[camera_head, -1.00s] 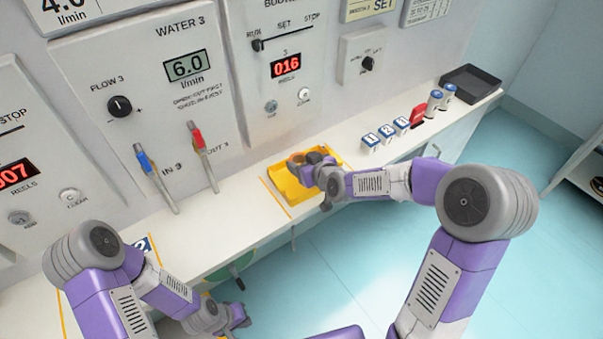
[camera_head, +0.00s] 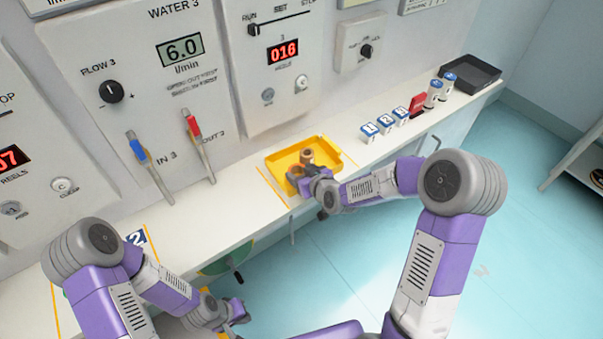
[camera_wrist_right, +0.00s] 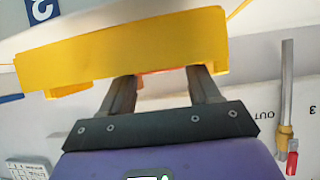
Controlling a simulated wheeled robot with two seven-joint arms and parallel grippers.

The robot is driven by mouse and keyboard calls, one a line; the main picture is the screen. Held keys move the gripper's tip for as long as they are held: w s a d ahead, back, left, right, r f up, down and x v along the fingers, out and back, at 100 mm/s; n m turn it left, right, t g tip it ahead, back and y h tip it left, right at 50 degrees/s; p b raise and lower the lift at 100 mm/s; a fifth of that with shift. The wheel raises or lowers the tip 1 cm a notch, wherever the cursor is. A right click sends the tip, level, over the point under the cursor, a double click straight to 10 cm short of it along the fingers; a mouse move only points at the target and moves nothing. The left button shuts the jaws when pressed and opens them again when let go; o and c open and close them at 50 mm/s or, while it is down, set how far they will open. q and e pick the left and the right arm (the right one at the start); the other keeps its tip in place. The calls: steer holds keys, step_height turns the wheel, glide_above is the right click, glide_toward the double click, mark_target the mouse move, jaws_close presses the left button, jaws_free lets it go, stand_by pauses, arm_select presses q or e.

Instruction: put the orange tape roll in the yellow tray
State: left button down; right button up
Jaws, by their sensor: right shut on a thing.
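The yellow tray (camera_head: 277,160) lies on the white counter below the panels. It also fills the upper part of the right wrist view (camera_wrist_right: 120,50). The orange tape roll (camera_head: 307,156) shows at the tray, within its outline in the head view. My right gripper (camera_head: 304,168) is at the tray's front side, shut on the roll. In the wrist view only a thin orange strip (camera_wrist_right: 160,71) shows between the fingers, below the tray wall. I cannot tell whether the roll touches the tray floor. My left gripper (camera_head: 238,312) hangs low in front of the counter, away from the tray; its jaws are unclear.
Numbered blue-and-white blocks (camera_head: 385,126), a red item (camera_head: 417,103), two white cylinders (camera_head: 434,93) and a black tray (camera_head: 470,73) stand further right on the counter. Red (camera_head: 191,124) and blue (camera_head: 137,150) handled levers stand left of the yellow tray.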

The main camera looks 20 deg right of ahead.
steer(key=o, duration=1.1)
steer(key=shift+c, duration=0.2)
steer(key=shift+s+r+p, duration=0.1)
steer(key=shift+r+p, duration=0.15)
steer(key=shift+p, duration=0.1)
steer(key=p+v, duration=0.2)
steer(key=v, duration=0.9)
steer(key=s+a+f+m+g, duration=0.2)
steer(key=s+f, duration=0.4)
steer(key=f, duration=0.3)
steer(key=s+a+f+m+g, duration=0.2)
steer(key=s+f+g, duration=0.3)
steer(key=f, duration=0.4)
steer(key=s+a+f+m+g, duration=0.1)
steer(key=s+a+f+g, duration=0.3)
steer(key=s+f, duration=0.4)
steer(key=shift+a+f+m+y, duration=0.35)
steer(key=shift+f+m+y, duration=0.05)
steer(key=shift+f, duration=0.55)
